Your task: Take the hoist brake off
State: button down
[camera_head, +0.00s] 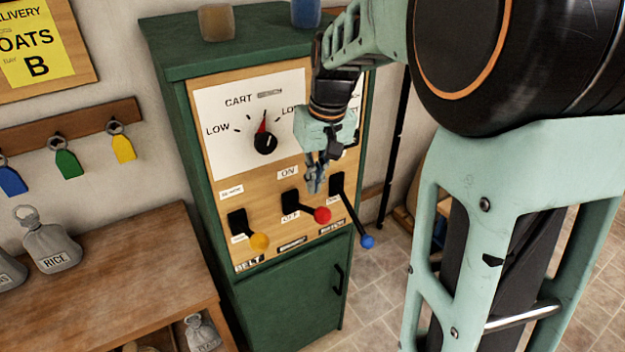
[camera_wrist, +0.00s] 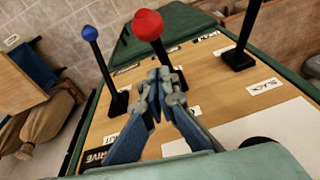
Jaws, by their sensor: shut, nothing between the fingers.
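A green cabinet with a wooden panel (camera_head: 270,180) carries three levers. The middle one is a black lever with a red knob (camera_head: 322,214), between an "ON" label (camera_head: 288,172) above and an "OFF" label (camera_head: 290,217) below. It slants out and downward. The nameplate under it is too small to read. My gripper (camera_head: 314,186) is shut and empty, just above the red knob. In the wrist view the gripper tips (camera_wrist: 162,84) overlap the base of the lever with the red knob (camera_wrist: 147,24); I cannot tell whether they touch it.
The yellow-knobbed lever (camera_head: 259,241) is left, above "BELT"; the blue-knobbed lever (camera_head: 367,241) is right, also seen in the wrist view (camera_wrist: 90,33). A cart dial (camera_head: 265,142) sits above. A wooden bench (camera_head: 120,265) with sacks stands left.

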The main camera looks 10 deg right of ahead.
jog(key=shift+s+d+f, duration=0.15)
jog(key=shift+s, duration=0.9)
jog(key=shift+s+d+f, duration=0.1)
jog(key=shift+s+f, duration=0.15)
jog(key=shift+s, duration=0.05)
jog(key=shift+f, duration=0.2)
